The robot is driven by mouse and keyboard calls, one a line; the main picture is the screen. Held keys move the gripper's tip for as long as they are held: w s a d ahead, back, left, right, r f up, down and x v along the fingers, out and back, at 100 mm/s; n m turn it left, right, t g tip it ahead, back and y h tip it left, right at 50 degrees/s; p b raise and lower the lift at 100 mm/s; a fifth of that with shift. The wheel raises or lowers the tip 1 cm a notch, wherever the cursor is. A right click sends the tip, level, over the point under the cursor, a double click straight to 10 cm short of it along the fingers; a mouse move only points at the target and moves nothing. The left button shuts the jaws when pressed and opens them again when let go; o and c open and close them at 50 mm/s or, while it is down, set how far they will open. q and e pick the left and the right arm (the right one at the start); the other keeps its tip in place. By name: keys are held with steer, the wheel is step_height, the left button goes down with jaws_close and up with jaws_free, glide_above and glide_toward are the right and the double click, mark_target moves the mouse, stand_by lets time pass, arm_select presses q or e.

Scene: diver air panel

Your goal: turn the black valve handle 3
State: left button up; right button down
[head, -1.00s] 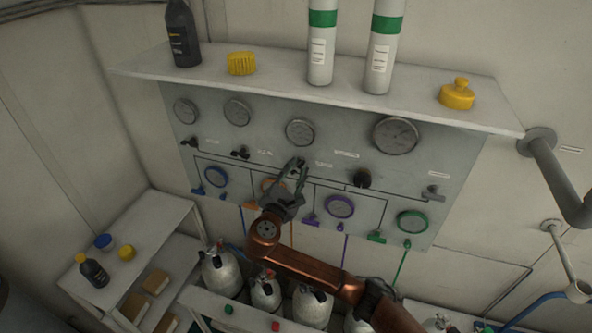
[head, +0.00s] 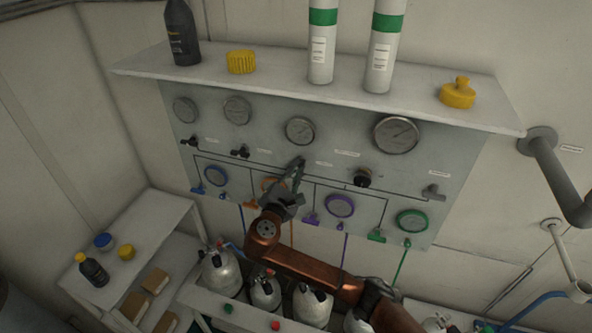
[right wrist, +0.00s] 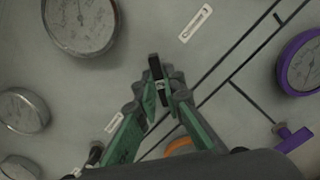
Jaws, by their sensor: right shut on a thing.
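The grey gauge panel (head: 270,150) carries a row of valve handles under its upper gauges. My right gripper (head: 298,167) is at the third position from the left, below the third upper gauge (head: 300,131). In the right wrist view its green fingers (right wrist: 162,88) are shut on the black valve handle 3 (right wrist: 156,67), whose upper end sticks out beyond the fingertips. My left gripper is not in view.
Black handles (head: 240,152) sit to the left, and a round black knob (head: 362,178) to the right. A purple-rimmed gauge (head: 340,206) is low on the right. A shelf (head: 270,83) with bottles juts out above the panel. White cylinders (head: 221,274) stand below.

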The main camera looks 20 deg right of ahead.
steer(key=m+b, duration=0.1)
steer(key=m, duration=0.3)
steer(key=shift+f, duration=0.15)
steer(key=m+b, duration=0.2)
steer(key=m, duration=0.2)
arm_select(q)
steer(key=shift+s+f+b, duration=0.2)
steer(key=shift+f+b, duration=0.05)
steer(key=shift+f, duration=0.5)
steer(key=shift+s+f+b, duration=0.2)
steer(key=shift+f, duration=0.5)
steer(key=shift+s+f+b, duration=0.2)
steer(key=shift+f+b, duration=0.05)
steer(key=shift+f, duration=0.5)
arm_select(e)
steer(key=shift+m, duration=1.2)
steer(key=shift+r, duration=0.25)
steer(key=c, duration=2)
jaws_free()
steer(key=shift+w+f, duration=0.15)
steer(key=shift+c, duration=0.2)
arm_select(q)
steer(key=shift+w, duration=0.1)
arm_select(e)
steer(key=shift+s+a, duration=0.1)
steer(key=shift+s, duration=0.1)
steer(key=v, duration=1.1)
steer(key=shift+s+a, duration=0.25)
